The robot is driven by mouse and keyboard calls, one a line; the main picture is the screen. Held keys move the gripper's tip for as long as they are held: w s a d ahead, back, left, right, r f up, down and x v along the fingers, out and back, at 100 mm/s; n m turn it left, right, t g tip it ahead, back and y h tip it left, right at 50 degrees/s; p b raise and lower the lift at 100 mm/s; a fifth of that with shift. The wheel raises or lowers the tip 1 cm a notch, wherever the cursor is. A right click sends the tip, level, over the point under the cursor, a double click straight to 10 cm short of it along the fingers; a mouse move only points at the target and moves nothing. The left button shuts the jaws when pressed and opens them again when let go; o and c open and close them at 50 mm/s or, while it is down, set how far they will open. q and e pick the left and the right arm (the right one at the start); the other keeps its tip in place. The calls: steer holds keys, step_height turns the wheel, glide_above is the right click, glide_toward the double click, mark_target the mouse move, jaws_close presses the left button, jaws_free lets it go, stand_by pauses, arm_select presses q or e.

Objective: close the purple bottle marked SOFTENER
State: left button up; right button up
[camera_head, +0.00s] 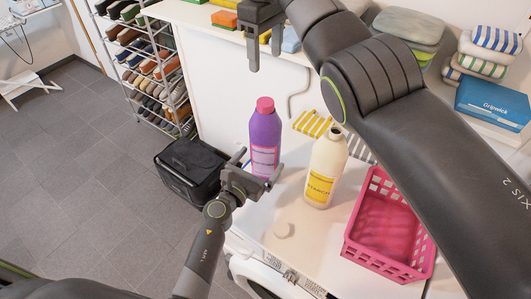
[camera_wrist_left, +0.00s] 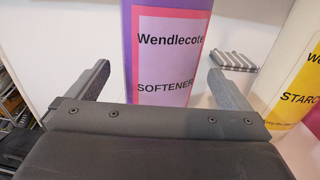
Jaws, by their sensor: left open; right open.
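The purple bottle (camera_head: 264,132) stands upright on the white top. A pink cap (camera_head: 265,104) sits on its neck; I cannot tell how tightly. In the left wrist view the label of the purple bottle (camera_wrist_left: 168,60) reads "Wendlecote SOFTENER", and its top is out of frame. My left gripper (camera_head: 256,165) is open, low at the bottle's near side, with its fingers spread to either side of it. The fingers also show in the left wrist view (camera_wrist_left: 157,85), apart from the bottle's sides. My right gripper (camera_head: 265,60) is open and empty, above and behind the bottle.
A cream STARCH bottle (camera_head: 325,168) stands to the right, with a pink basket (camera_head: 352,236) beyond it. A small whitish round piece (camera_head: 283,229) lies on the white top (camera_head: 310,242). A black bin (camera_head: 175,185) stands left. Folded towels (camera_head: 482,52) and a blue box (camera_head: 490,103) are at the right.

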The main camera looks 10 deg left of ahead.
arm_select(q)
steer(key=b+v, duration=0.2)
steer(key=v, duration=1.1)
steer(key=shift+s+a, duration=0.15)
steer(key=shift+s, duration=0.2)
